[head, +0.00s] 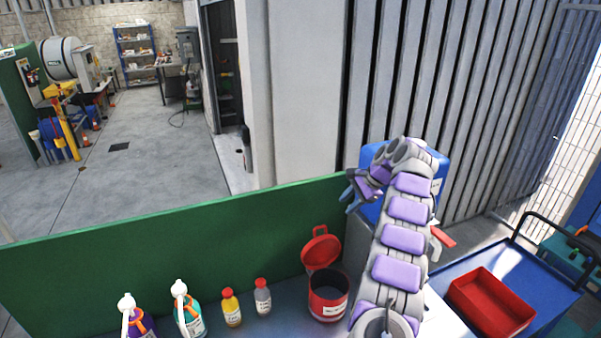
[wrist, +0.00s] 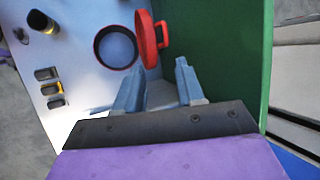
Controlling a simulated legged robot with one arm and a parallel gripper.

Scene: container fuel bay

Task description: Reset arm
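My arm rises at the right of the head view, bent at the top. My gripper (head: 352,192) hangs over to the left of it, above the green panel's top edge. In the wrist view my gripper (wrist: 157,72) has its two grey-blue fingers apart, with nothing held between them. An open red can (head: 328,300) stands on the bench below, its red lid (head: 320,248) tipped up behind. The can (wrist: 115,48) and lid (wrist: 147,38) also show beyond the fingertips in the wrist view, apart from them.
A green panel (head: 180,240) backs the bench. Purple (head: 145,328), teal (head: 190,318), yellow (head: 232,310) and grey (head: 262,300) bottles stand left of the can. A blue container (head: 441,172) is partly hidden behind my arm. A red tray (head: 490,303) sits on a blue cart (head: 545,283) at right.

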